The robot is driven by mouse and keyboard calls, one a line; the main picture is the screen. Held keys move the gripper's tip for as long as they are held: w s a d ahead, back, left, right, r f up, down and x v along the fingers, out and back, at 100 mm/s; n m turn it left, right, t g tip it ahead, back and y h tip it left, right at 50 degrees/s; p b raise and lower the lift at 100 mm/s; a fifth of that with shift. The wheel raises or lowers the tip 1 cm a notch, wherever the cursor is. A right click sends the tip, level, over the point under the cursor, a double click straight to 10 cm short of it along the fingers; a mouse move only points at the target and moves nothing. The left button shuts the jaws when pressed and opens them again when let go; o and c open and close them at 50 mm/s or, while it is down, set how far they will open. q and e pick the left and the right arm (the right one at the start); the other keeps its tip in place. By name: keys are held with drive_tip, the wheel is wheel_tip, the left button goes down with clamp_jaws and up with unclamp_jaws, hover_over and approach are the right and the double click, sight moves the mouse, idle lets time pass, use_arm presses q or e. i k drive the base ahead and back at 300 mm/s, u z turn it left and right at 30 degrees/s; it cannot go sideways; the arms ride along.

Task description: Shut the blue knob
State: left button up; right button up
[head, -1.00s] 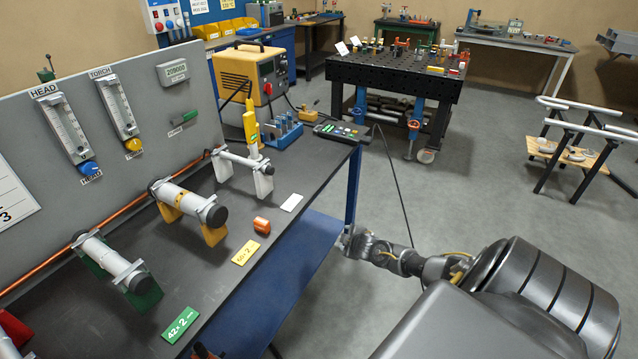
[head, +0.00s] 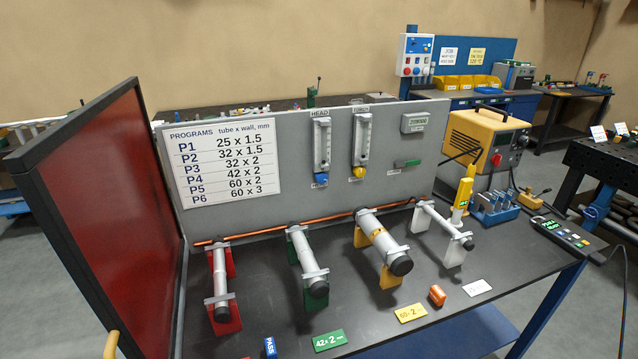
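The blue knob (head: 321,180) sits at the foot of the flowmeter labelled HEAD (head: 322,145), on the grey upright panel behind the bench. A yellow knob (head: 359,172) sits at the foot of the TORCH flowmeter (head: 362,140) to its right. The small labels under both knobs are too small to read. Neither of my grippers shows in the head view now.
Several tubes on coloured stands, including a green-stand tube (head: 305,255) and a yellow-stand tube (head: 383,242), lie in front of the panel. A copper pipe (head: 290,228) runs along its foot. A red screen (head: 105,215) closes the bench's left side.

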sight(322, 177)
drive_tip(key=u, duration=3.95)
drive_tip(key=k, duration=1.9)
drive_tip(key=z, duration=1.6)
